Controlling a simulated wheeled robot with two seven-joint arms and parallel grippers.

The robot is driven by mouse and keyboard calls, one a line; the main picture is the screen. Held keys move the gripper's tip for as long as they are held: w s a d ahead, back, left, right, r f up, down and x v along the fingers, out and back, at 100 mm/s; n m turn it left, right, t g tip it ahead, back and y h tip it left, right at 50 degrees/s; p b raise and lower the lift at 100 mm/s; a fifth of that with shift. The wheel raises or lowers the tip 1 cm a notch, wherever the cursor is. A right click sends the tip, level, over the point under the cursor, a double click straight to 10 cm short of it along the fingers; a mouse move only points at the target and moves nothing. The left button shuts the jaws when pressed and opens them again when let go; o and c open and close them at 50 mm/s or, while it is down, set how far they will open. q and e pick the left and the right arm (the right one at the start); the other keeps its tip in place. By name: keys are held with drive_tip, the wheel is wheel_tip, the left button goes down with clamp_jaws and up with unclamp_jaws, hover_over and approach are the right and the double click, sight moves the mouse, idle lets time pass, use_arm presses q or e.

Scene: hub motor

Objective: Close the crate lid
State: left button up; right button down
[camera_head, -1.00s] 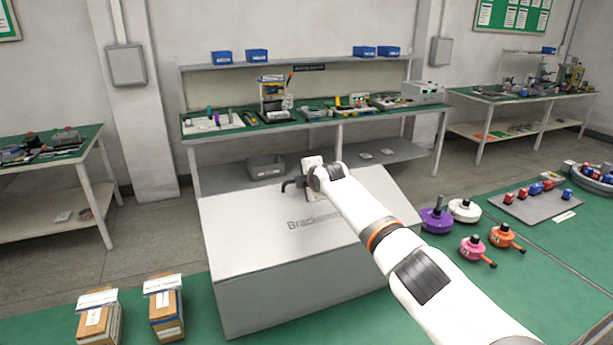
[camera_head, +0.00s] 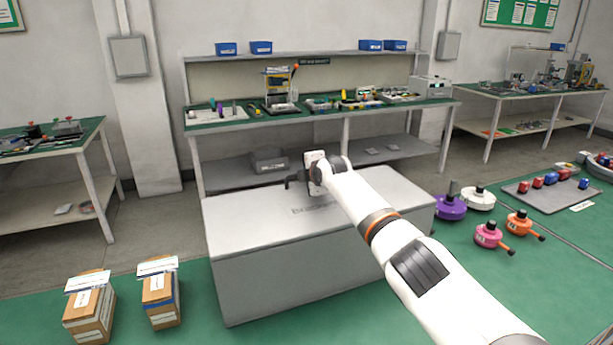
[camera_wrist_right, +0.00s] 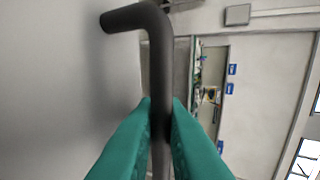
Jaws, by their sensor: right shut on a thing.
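The grey crate (camera_head: 310,280) stands on the green bench in the head view. Its lid (camera_head: 250,225), with dark lettering, lies over the top and looks level or nearly so. I cannot tell whether a gap is left at its edge. My right gripper (camera_head: 298,180) is over the lid's far part. In the right wrist view, the green fingers (camera_wrist_right: 160,125) are shut on a dark bent handle (camera_wrist_right: 157,50), beside the pale grey lid surface (camera_wrist_right: 50,90). My right arm hides part of the lid. My left gripper is not in view.
Two cardboard boxes (camera_head: 90,308) (camera_head: 160,300) stand left of the crate. Purple (camera_head: 450,208), white (camera_head: 478,199), orange (camera_head: 518,224) and pink (camera_head: 489,235) hub parts sit to the right. A grey tray (camera_head: 520,194) holds several small parts. A shelf bench stands behind.

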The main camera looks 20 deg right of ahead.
drive_tip(key=shift+r, duration=0.1)
drive_tip(key=c, duration=1.8)
unclamp_jaws()
drive_tip(key=shift+w, duration=0.1)
drive_tip(key=shift+c, duration=0.2)
drive_tip(key=shift+w+f, duration=0.1)
drive_tip(key=shift+f, duration=0.15)
drive_tip(key=shift+p+v, duration=0.3)
drive_tip(key=shift+v, duration=0.9)
drive_tip(key=b+v, duration=0.1)
drive_tip(key=v, duration=0.8)
drive_tip(key=shift+s+d+r, duration=0.1)
drive_tip(key=shift+s+d, duration=0.05)
drive_tip(key=shift+s, duration=0.1)
drive_tip(key=shift+r, duration=0.1)
